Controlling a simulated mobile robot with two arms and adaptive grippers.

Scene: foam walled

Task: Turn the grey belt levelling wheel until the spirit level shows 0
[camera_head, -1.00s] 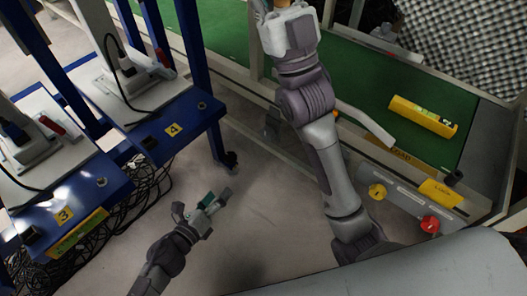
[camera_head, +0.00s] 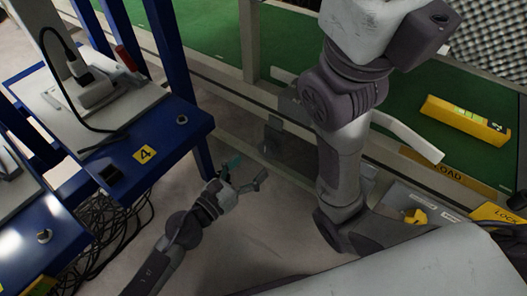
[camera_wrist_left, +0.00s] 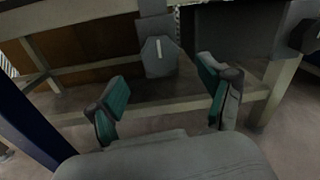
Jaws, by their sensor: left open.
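The yellow spirit level (camera_head: 465,120) lies on the green belt (camera_head: 395,92) at the right of the head view; its bubble is too small to read. In the left wrist view, a dark grey faceted piece with a white mark (camera_wrist_left: 160,56) hangs below the conveyor frame, ahead between the fingers; it looks like the levelling wheel, but I cannot be sure. My left gripper (camera_head: 247,172) is open and empty, low in front of the conveyor frame; its green-padded fingers also show in the left wrist view (camera_wrist_left: 163,97), apart from the grey piece. My right arm crosses the belt; its gripper is out of view.
A blue table (camera_head: 178,112) marked 4 stands at left, with a plug device (camera_head: 95,88) and black cables (camera_head: 95,215) below. The conveyor's metal frame (camera_head: 222,82) runs behind my left gripper. A control panel with a yellow knob (camera_head: 416,216) is at right. Floor in front is clear.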

